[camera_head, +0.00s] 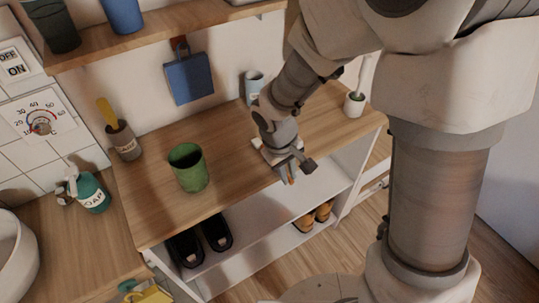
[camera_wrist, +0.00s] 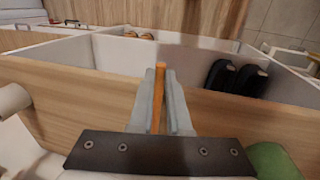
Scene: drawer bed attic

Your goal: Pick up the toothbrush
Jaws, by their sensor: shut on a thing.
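My gripper (camera_head: 287,168) is over the front edge of the wooden counter, right of the green cup. In the wrist view my gripper (camera_wrist: 161,75) is shut on a thin orange stick, which I take to be the toothbrush (camera_wrist: 159,88). It lies lengthwise between the two grey fingers. Its head and bristles cannot be made out. In the head view the fingers and wrist hide most of it.
The green cup (camera_head: 188,170) stands on the wooden counter (camera_head: 230,140). A soap bottle (camera_head: 91,192), a brush holder (camera_head: 123,141), a light-blue cup (camera_head: 254,85) and a white pot (camera_head: 354,104) stand around. Black shoes (camera_head: 215,232) and brown shoes (camera_head: 314,216) sit on the shelf below.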

